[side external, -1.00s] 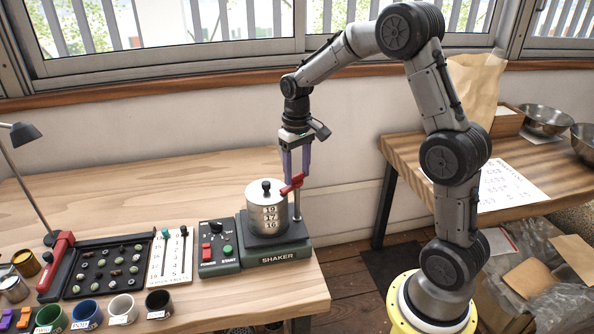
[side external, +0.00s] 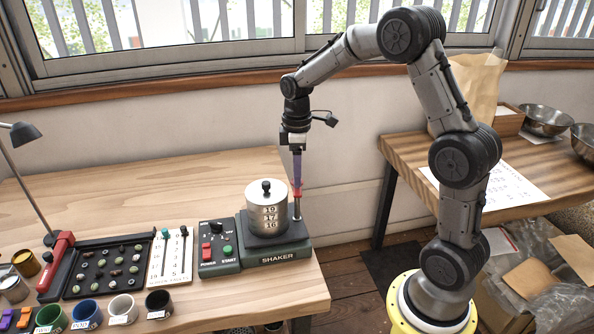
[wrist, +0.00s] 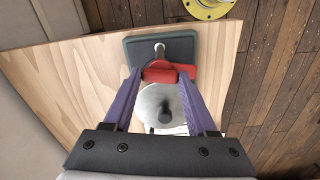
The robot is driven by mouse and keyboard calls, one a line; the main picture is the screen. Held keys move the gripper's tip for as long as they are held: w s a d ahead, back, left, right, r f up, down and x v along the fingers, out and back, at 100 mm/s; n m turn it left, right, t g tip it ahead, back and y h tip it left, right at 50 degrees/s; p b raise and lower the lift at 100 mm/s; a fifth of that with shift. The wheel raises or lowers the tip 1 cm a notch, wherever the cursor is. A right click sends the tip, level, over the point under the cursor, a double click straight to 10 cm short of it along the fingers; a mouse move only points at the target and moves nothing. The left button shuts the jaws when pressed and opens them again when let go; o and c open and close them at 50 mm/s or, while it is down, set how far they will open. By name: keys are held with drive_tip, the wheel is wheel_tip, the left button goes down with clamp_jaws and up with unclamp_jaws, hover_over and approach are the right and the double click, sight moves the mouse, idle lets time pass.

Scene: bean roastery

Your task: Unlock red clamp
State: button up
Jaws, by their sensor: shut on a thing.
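The red clamp (side external: 297,193) is on the thin metal post at the right rear corner of the shaker (side external: 277,254). In the side view it looks narrow and sits beside the steel sieve pot (side external: 267,212), not across its lid. In the wrist view the red clamp (wrist: 168,73) lies between the post and the pot's near rim. My gripper (side external: 297,181) points straight down and is shut on the clamp, its purple fingers on either side of it. The fingers partly hide the clamp in the side view.
A control box (side external: 219,247) with a red and a green button stands left of the shaker. A slider board (side external: 170,256), a bean tray (side external: 108,266) and several small cups lie farther left. The table's right edge is close to the shaker. The rear tabletop is clear.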

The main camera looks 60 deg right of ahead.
drive_tip(key=shift+r+n, duration=0.1)
drive_tip(key=shift+n, duration=1)
drive_tip(key=o, duration=1.4)
drive_tip(key=shift+c, duration=0.2)
wheel_tip(320, 180, up, 14)
